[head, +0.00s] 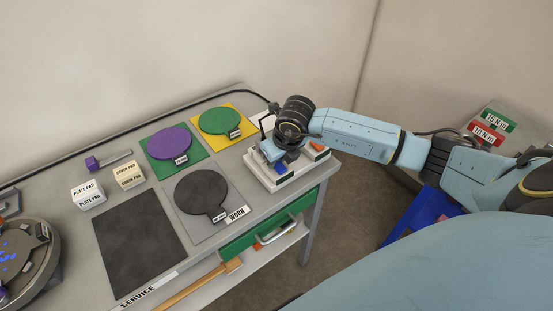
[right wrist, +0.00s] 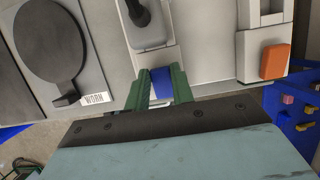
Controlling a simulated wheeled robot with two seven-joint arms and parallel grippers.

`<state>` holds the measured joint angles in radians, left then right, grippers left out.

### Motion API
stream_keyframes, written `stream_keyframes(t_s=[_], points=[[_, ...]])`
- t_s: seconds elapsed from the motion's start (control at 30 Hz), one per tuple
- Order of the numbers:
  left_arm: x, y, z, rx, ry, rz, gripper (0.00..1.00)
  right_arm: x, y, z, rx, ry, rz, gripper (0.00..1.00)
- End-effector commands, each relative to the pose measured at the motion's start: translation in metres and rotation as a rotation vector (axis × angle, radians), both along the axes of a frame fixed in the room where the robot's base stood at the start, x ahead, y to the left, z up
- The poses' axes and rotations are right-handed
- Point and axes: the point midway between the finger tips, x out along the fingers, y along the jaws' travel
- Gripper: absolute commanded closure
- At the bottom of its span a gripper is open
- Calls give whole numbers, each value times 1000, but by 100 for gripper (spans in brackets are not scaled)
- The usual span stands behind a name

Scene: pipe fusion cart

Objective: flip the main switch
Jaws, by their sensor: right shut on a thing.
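A white switch box (head: 287,183) sits at the right end of the cart top; its casing also shows in the right wrist view (right wrist: 205,45). A blue block-like part (right wrist: 161,84) is at its front side, and an orange part (right wrist: 275,61) is to the right. A black lever (right wrist: 138,12) stands on a grey plate above the blue part. No label tells me which one is the main switch. My right gripper (head: 273,160) reaches down over the box. In the right wrist view its green fingers (right wrist: 161,88) are shut on the blue part. My left gripper is out of view.
Round pads in purple (head: 168,143), green (head: 219,121) and black (head: 201,192) lie left of the box. A green drawer (head: 266,226) with a handle is below the cart top. A blue bin (head: 424,212) stands at the right.

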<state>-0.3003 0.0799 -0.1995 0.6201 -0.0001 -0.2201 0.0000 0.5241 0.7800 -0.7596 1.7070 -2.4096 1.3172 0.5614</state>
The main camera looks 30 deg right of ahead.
Motion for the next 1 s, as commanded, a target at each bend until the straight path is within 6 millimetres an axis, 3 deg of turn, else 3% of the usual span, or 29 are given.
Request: stream_keyframes(t_s=[0.23,0.27,0.4,0.77,1.0], points=[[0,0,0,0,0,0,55,0,0,0,-1,-2,0,99],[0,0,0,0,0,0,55,0,0,0,-1,-2,0,74],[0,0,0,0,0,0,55,0,0,0,-1,-1,0,55],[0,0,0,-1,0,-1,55,-1,0,4,0,-1,0,55],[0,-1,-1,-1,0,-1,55,-13,-2,42,-1,-6,1,55]])
